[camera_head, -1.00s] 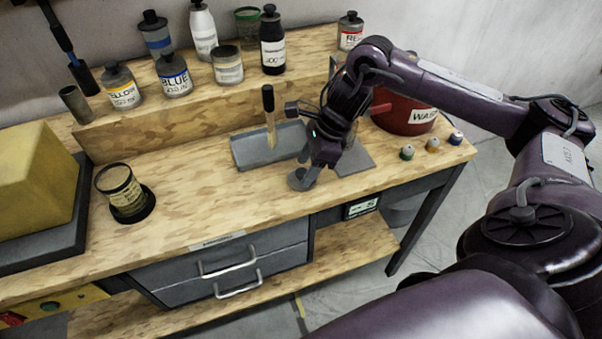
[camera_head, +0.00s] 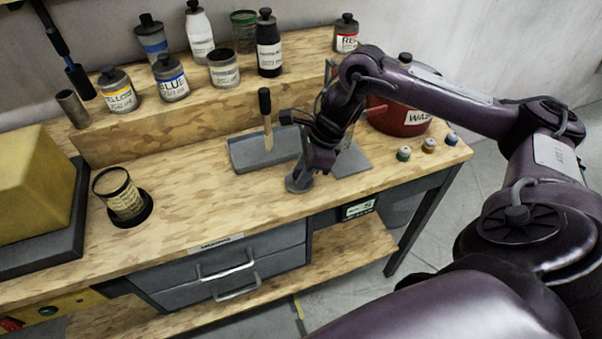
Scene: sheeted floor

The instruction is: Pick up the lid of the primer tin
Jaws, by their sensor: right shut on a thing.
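A small round grey lid (camera_head: 298,184) is at the front middle of the bench, just in front of the grey tray. My right gripper (camera_head: 309,171) reaches down over it from the right and is shut on it. The fingers and wrist hide part of the lid. I cannot tell whether the lid touches the bench top or is slightly above it. An open tin (camera_head: 124,200) with a pale label stands at the left of the bench, in a black ring. Its label is too small to read. My left gripper is not in view.
A grey tray (camera_head: 245,160) with a wooden-bladed, black-handled tool lies behind the lid. A red pot (camera_head: 391,122) and several small pots (camera_head: 403,153) stand to the right. Bottles (camera_head: 172,80) line the back shelf. A yellow block (camera_head: 32,190) is at left. The bench's middle-left is clear.

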